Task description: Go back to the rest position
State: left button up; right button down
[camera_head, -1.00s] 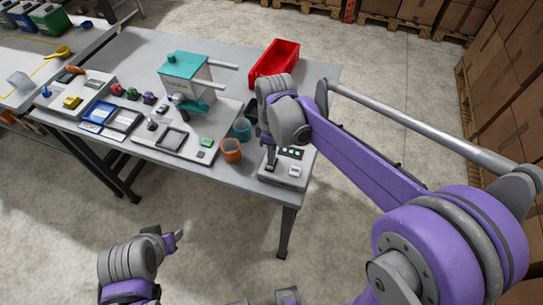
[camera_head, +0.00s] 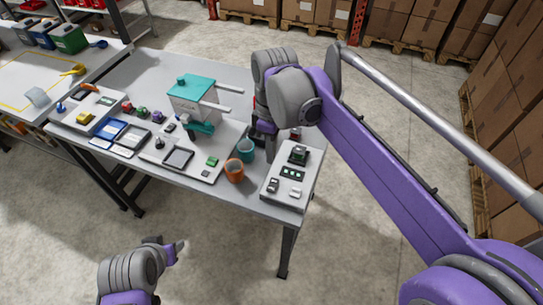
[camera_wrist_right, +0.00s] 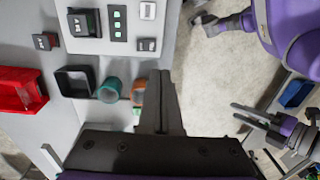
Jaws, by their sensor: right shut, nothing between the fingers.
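My right gripper (camera_head: 270,155) hangs fingers down above the table, between the teal cup and the control box, touching nothing that I can make out. In the right wrist view its fingers (camera_wrist_right: 160,110) are shut together with nothing between them. My left gripper (camera_head: 180,246) is low in front of the table, clear of it. In the right wrist view the left gripper (camera_wrist_right: 238,111) shows two fingers with a gap between them.
The grey table (camera_head: 140,70) carries a control box (camera_head: 284,202), a teal cup (camera_head: 246,151), an orange cup (camera_head: 234,171) and a teal-topped dispenser (camera_head: 197,95). A red bin (camera_wrist_right: 20,92) is mostly behind my right arm. Boxes (camera_head: 510,90) stand right; floor ahead is free.

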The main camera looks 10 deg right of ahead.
dwell(0.5)
jog(key=s+d+f+m+t, duration=0.3)
jog(key=s+f+m, duration=0.2)
jog(key=s+f, duration=0.1)
jog(key=s+d+f+m+t, duration=0.3)
jog(key=s+d+f+m, duration=0.1)
jog(key=s+f+m, duration=0.1)
jog(key=shift+s+d+f+m+t+h, duration=0.35)
jog(key=shift+s+m, duration=0.25)
jog(key=shift+s, duration=0.45)
